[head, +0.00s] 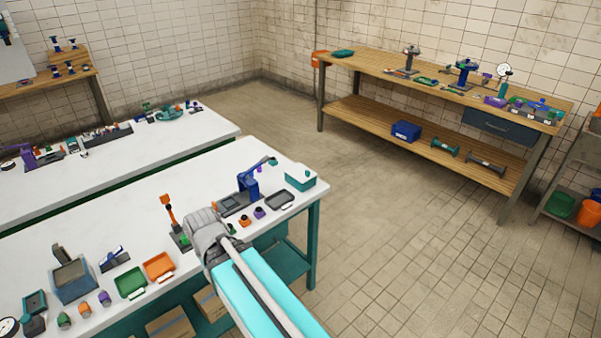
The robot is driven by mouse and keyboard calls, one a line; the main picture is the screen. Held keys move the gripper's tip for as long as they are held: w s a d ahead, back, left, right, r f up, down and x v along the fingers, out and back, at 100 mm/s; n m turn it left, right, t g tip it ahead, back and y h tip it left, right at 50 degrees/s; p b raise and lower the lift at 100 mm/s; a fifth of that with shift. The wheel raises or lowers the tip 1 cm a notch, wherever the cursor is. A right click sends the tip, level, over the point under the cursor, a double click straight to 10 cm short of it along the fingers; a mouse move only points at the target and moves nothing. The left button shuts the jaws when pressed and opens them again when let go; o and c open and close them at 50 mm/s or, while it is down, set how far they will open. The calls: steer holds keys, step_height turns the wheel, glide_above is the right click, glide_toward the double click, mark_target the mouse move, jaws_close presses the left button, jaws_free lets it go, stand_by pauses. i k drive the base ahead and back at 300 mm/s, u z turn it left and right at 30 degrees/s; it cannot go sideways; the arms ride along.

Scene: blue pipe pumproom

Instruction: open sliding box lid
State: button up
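A small teal box (301,184) with a paler top stands near the far right corner of the white table. It could be the sliding box, but I cannot tell for sure at this size. A blue-grey box-like thing (73,281) with a part sticking up stands at the left of the same table. My arm reaches in from the bottom edge over the table's front edge. Its cyan link and grey joint show, but my gripper does not. The joint hides part of the table top.
The white table (120,215) also holds an orange tray (159,267), a green tray (130,282), a dark tray (280,201) and a blue lever device (250,182). A wooden workbench (385,62) stands along the back wall. The tiled floor (385,225) between is clear.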

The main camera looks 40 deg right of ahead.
mark_target(299, 172)
steer(key=k, duration=1.35)
steer(key=z, duration=0.4)
steer(key=i, duration=1.65)
steer(key=u, duration=0.4)
